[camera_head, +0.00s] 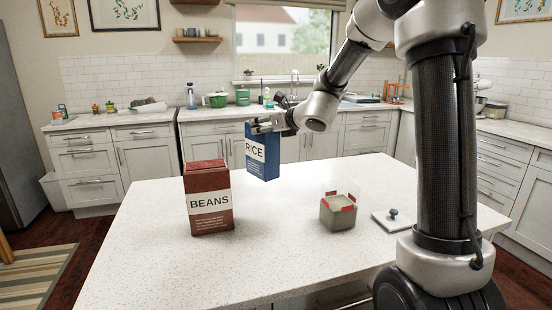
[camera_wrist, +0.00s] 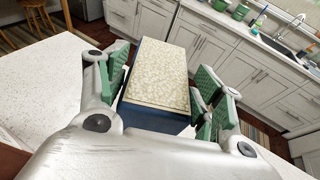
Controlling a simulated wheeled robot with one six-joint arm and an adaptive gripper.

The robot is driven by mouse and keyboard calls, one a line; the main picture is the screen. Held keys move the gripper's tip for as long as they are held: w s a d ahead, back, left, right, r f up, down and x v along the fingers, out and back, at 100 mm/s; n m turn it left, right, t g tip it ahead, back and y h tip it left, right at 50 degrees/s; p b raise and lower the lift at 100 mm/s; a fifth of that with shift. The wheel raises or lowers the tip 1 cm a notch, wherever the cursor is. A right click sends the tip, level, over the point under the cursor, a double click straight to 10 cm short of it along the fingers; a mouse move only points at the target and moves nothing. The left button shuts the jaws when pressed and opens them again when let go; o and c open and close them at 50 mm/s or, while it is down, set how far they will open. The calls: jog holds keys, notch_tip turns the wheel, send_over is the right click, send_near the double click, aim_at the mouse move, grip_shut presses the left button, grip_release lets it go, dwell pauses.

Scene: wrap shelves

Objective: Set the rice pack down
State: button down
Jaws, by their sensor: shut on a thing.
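The rice pack (camera_head: 263,155) is a blue box with a white RICE label, held upright by my gripper (camera_head: 262,126) near its top. In the head view its lower end is near the far edge of the white island counter (camera_head: 290,262); I cannot tell exactly how high it hangs. In the wrist view, the green finger pads of my gripper (camera_wrist: 160,88) sit on either side of the pack (camera_wrist: 160,72), whose speckled pale top faces the camera. The pack's underside is hidden in the wrist view.
A brown BEANS box (camera_head: 208,200) stands on the counter, left of and nearer than the rice pack. The counter between box and container is clear.

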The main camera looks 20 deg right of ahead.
aim_at(262, 150)
jog(key=shift+f, duration=2.75)
jog(key=shift+c, duration=1.3)
grip_release()
jog(key=shift+f, duration=0.15)
